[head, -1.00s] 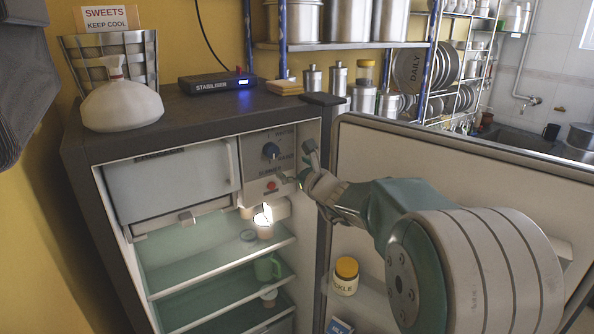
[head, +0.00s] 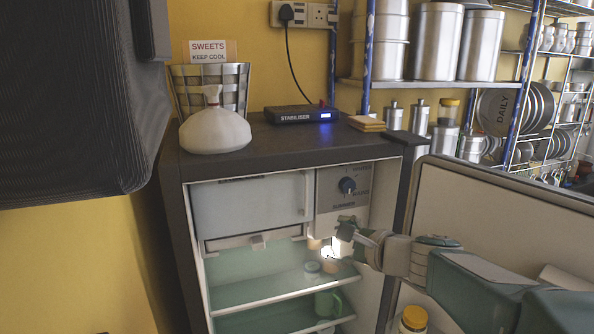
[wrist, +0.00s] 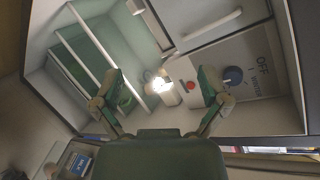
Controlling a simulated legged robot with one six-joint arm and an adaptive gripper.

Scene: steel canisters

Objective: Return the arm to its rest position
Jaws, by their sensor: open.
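My gripper (head: 343,240) is in front of the open fridge's control panel (head: 343,187), near the lit bulb, and my arm reaches in from the lower right. In the wrist view my gripper (wrist: 162,84) has its two fingers spread wide with nothing held between them. The knob also shows in the head view (head: 347,185). In the head view, my gripper and arm cover the red button's area.
The open fridge door (head: 480,215) stands to the right, behind my arm. A green mug (head: 327,303) and small jars stand on the shelves. A white-covered vessel (head: 214,128), a stabilizer box (head: 300,114) and a basket (head: 232,84) are on top. A dark object (head: 80,100) fills the upper left.

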